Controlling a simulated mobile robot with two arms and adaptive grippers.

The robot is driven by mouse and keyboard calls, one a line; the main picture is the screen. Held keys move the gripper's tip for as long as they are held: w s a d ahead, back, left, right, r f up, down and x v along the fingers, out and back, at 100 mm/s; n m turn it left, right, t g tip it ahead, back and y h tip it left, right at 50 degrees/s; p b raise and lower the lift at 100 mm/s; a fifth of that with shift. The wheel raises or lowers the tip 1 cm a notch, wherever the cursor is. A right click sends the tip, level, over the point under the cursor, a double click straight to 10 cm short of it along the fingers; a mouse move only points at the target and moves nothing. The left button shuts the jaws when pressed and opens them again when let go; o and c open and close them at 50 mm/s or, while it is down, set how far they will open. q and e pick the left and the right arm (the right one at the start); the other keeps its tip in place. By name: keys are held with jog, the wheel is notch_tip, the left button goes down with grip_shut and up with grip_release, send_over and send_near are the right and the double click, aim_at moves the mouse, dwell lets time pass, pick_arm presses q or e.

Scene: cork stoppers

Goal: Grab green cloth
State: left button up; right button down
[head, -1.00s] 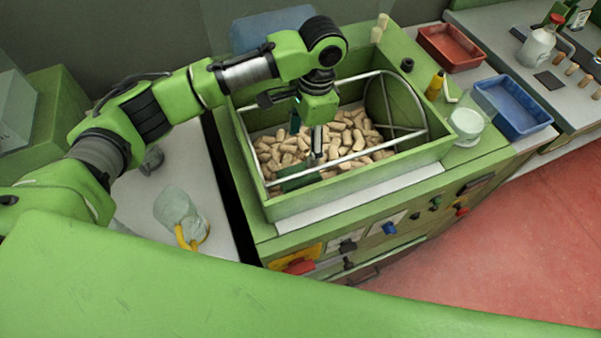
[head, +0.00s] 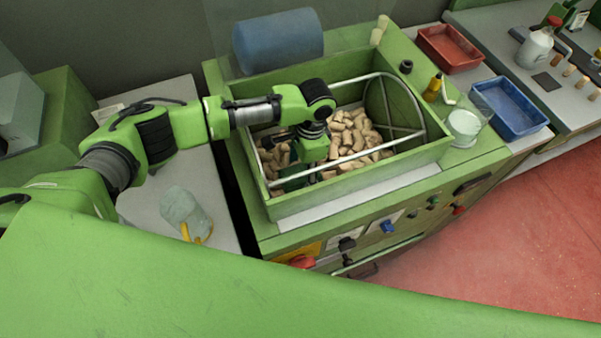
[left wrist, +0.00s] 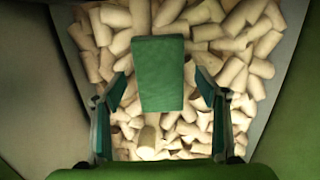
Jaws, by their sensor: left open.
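The green cloth (left wrist: 160,73) looks like a folded dark green rectangle lying on the corks, in the left wrist view. In the head view a dark green patch of it (head: 292,179) shows inside the bin near its front left. My left gripper (left wrist: 160,96) is open, with one finger on each side of the cloth and a gap to both. In the head view my left gripper (head: 309,168) is down inside the bin over the cloth, and its fingertips are mostly hidden. My right gripper is not in view.
The green bin (head: 350,187) holds many cork stoppers (head: 352,130). A metal frame (head: 422,131) spans it, with bars near my left arm. A glass beaker (head: 465,124), a blue tray (head: 512,108) and a red tray (head: 450,50) stand to the right.

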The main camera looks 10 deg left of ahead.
pick_arm(q)
jog(key=c, duration=1.1)
jog(key=shift+r, duration=0.15)
